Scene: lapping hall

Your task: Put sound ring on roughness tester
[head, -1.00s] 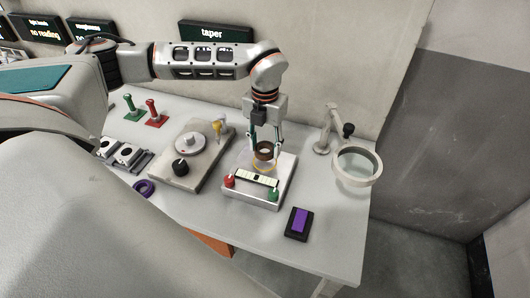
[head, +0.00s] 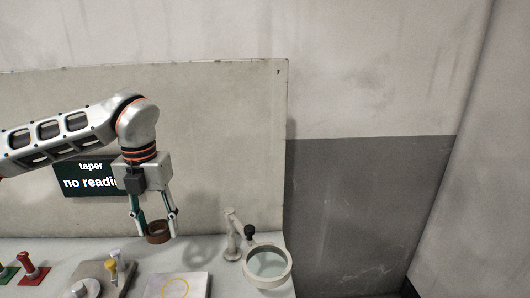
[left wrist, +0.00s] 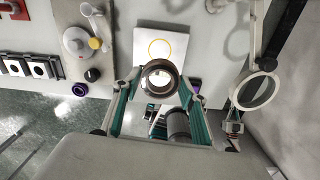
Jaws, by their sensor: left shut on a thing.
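My left gripper (head: 156,224) is shut on a brown ring (head: 158,239), held up in the air above the table. In the left wrist view the ring (left wrist: 158,94) sits between the fingertips (left wrist: 158,80), its hole facing the camera. A pale plate with a yellow circle (head: 155,289) lies below; it shows in the left wrist view (left wrist: 139,40) too, apart from the ring. A device with a round dial and yellow knob (head: 95,271) stands left of it. I cannot read which device is the roughness tester. My right gripper is not in view.
A magnifier on a stand (head: 284,277) is right of the plate. Red (head: 32,272) and green stamp-like pieces stand at far left. A purple ring (left wrist: 80,89) lies near the dial device. The "taper" sign (head: 75,180) reads "no readi…", partly covered by my arm.

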